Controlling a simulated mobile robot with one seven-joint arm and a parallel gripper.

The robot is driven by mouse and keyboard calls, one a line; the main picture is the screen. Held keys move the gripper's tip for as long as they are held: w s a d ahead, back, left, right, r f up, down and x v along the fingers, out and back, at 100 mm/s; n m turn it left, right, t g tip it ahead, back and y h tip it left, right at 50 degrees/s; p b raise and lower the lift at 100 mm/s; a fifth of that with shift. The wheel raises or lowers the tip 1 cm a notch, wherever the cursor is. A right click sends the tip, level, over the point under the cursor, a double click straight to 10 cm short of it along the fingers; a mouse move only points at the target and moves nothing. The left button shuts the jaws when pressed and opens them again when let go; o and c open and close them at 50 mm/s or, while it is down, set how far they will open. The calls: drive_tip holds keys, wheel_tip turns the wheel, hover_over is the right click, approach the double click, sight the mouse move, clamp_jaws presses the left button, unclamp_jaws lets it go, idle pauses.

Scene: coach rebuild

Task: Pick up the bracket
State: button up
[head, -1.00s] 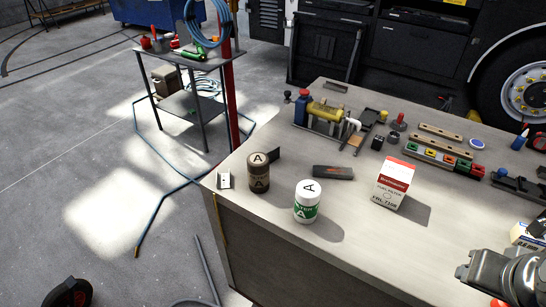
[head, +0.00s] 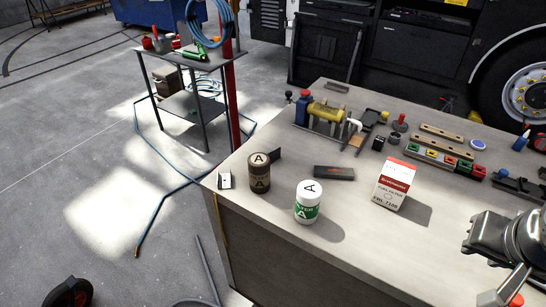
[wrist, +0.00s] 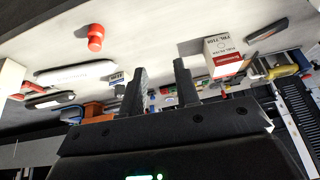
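A small bent metal bracket (head: 225,180) stands at the near left corner of the workbench (head: 270,215), left of a brown canister (head: 260,172). It has a pale face and looks L-shaped. I cannot make it out in the wrist view. My gripper (wrist: 160,80) shows in the wrist view with two dark fingers apart and nothing between them. My arm is at the right edge of the head view, far from the bracket; the fingers are not clear there.
A white-green canister (head: 308,202), a dark block (head: 333,173) and a red-white filter box (head: 393,184) stand between my arm and the bracket. The box also shows in the wrist view (wrist: 224,54). Several tools and parts crowd the bench's back. A side table (head: 185,105) stands left.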

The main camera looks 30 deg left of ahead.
drive_tip(key=w+a+r+g, duration=0.2)
drive_tip(key=w+a+r, duration=0.3)
drive_tip(key=w+a, duration=0.6)
drive_tip(key=m+g, duration=0.2)
drive_tip(key=g, duration=0.1)
hover_over(274, 153)
drive_tip(key=f, duration=1.8)
drive_tip(key=shift+w+d, duration=0.3)
drive_tip(key=shift+d, duration=0.05)
drive_tip(key=shift+s+a+f, duration=0.1)
drive_tip(key=shift+a+f, duration=0.1)
drive_tip(key=shift+f, duration=1.3)
drive_tip(key=shift+a+f, duration=0.2)
drive_tip(key=shift+f, duration=1.3)
drive_tip(key=shift+c, duration=0.3)
clamp_jaws()
